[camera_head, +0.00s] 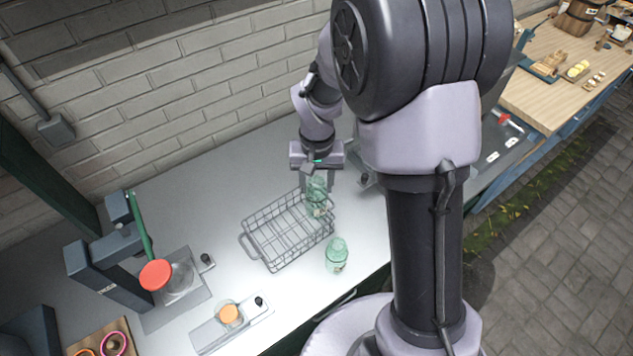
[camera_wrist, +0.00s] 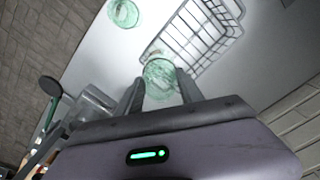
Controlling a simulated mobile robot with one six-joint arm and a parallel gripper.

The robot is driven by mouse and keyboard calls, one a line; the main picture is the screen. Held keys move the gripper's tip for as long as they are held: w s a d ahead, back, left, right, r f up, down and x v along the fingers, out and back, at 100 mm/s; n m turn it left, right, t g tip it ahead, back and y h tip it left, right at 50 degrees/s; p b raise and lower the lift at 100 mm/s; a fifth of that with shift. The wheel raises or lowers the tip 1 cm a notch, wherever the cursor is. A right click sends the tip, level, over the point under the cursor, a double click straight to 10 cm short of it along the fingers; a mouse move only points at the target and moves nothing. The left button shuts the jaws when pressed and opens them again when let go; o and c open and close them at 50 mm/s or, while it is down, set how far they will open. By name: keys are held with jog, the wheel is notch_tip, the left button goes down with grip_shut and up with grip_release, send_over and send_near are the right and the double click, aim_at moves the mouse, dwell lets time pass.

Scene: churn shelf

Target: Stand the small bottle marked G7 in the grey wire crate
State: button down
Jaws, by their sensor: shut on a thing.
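My gripper (camera_head: 318,178) is shut on a small green glass bottle (camera_head: 317,200), held upright at the crate's far right corner. In the wrist view the bottle (camera_wrist: 160,78) is between my two fingers (camera_wrist: 161,92), its round top facing the camera. The grey wire crate (camera_head: 262,262) stands on the counter; the wrist view shows its wires (camera_wrist: 205,30) beyond the bottle. I cannot tell whether the bottle's base is inside the crate or above its rim. A second green bottle (camera_head: 337,254) stands outside the crate, near its front right side. No G7 mark is readable on either bottle.
A dark press-like device with a green lever and red knob (camera_head: 155,275) stands at left. A plate with an orange-topped jar (camera_head: 229,314) lies near the front edge. A brick wall (camera_head: 190,95) runs behind.

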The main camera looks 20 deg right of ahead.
jog(key=shift+f+b, duration=1.7)
jog(key=shift+f, duration=0.4)
jog(key=shift+f+b, duration=1.25)
jog(key=shift+f, duration=0.15)
jog(key=shift+f+b, duration=0.95)
jog(key=shift+f, duration=0.15)
